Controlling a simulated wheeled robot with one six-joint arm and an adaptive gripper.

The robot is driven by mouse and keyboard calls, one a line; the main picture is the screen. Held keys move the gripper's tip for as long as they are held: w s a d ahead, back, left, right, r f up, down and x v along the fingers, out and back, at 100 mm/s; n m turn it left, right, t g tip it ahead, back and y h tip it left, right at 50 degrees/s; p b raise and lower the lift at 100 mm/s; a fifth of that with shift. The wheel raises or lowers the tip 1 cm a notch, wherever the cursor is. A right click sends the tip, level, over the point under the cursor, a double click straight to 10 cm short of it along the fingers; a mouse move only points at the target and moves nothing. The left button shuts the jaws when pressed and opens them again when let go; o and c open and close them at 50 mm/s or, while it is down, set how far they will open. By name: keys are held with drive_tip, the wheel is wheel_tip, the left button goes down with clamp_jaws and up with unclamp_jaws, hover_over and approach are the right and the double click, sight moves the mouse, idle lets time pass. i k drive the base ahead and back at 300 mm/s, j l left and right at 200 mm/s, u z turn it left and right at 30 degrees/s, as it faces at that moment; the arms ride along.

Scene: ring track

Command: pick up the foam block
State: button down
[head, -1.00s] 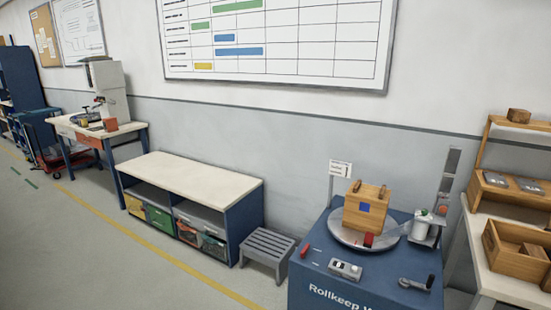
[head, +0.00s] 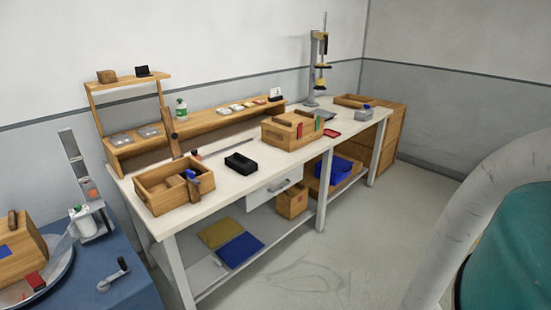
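I cannot make out for certain which thing is the foam block. A dark block-like object (head: 240,163) lies on the middle of the white workbench (head: 222,185), between an open wooden box (head: 160,201) and a closed wooden box (head: 283,141); its material cannot be told. Small pieces lie on the bench's back shelf (head: 200,128), too small to tell apart. My gripper is not in view.
A blue stand (head: 140,290) with a turntable and a wooden box (head: 20,258) is at the lower left. A drill-press-like stand (head: 318,70) is at the bench's far end. Blue and yellow panels lie on the lower shelf. The floor (head: 350,240) in front is clear.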

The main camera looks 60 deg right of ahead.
sight(245, 166)
drive_tip(key=z, duration=1.25)
drive_tip(key=i+l+u, duration=0.6)
drive_tip(key=i+l, duration=0.15)
drive_tip(key=l, duration=0.1)
